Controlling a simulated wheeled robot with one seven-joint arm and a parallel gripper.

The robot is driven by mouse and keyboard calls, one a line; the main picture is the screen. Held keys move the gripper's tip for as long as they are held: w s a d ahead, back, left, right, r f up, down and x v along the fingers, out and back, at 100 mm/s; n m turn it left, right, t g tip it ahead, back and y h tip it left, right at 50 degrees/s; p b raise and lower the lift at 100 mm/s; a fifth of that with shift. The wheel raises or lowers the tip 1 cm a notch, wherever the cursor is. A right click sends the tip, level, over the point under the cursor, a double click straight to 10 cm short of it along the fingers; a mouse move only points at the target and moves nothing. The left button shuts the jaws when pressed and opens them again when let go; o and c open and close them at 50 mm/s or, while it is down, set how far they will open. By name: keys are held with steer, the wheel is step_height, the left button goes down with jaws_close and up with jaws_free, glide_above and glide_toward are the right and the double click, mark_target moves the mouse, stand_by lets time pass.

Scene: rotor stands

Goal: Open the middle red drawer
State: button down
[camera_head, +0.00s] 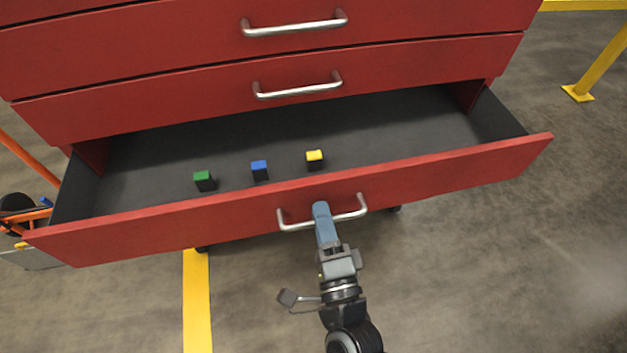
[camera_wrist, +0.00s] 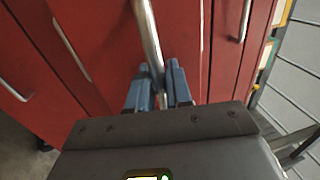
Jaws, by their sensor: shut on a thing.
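A red drawer (camera_head: 440,176) low on the cabinet is pulled well out, showing its dark interior. My gripper (camera_head: 321,212) is shut on this drawer's silver handle (camera_head: 350,213), near the middle of the bar. In the wrist view, the handle bar (camera_wrist: 150,40) runs between the blue fingers of my gripper (camera_wrist: 160,85). The red drawer (camera_head: 420,68) directly above is shut, with its own silver handle (camera_head: 298,88). Of the three handles in the head view, this one is the middle. The cabinet's top is out of view.
A green block (camera_head: 204,180), a blue block (camera_head: 260,170) and a yellow block (camera_head: 315,159) stand inside the open drawer. Another shut drawer handle (camera_head: 295,26) is higher up. A yellow post (camera_head: 602,62) stands at right. Open floor (camera_head: 500,270) lies in front.

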steer(key=r+v, duration=0.1)
steer(key=v, duration=0.5)
steer(key=shift+s, duration=0.35)
steer(key=shift+d, duration=0.1)
steer(key=c, duration=1.2)
jaws_free()
steer(key=v, duration=0.7)
steer(key=shift+s+d, duration=0.1)
steer(key=shift+s, duration=0.3)
steer(key=s+d+r+n+g+h+p, duration=0.1)
steer(key=s+d+r+n+h+p, duration=0.1)
steer(key=s+d+r+n, duration=0.3)
steer(key=s+d+r+n+g+h+p, duration=0.1)
steer(key=s+d+r+n+p, duration=0.4)
steer(key=r, duration=0.6)
steer(key=s+d+r+n+g+h+p, duration=0.2)
steer(key=s+d+r+n+p, duration=0.2)
steer(key=s+d+r, duration=0.2)
steer(key=shift+s+d+r+n+g+h, duration=0.2)
steer(key=shift+d+r, duration=0.2)
steer(key=shift+r, duration=0.25)
steer(key=shift+s+d+r+n+g+h, duration=0.1)
steer(key=shift+d+r+n, duration=0.1)
steer(key=shift+d+r, duration=0.35)
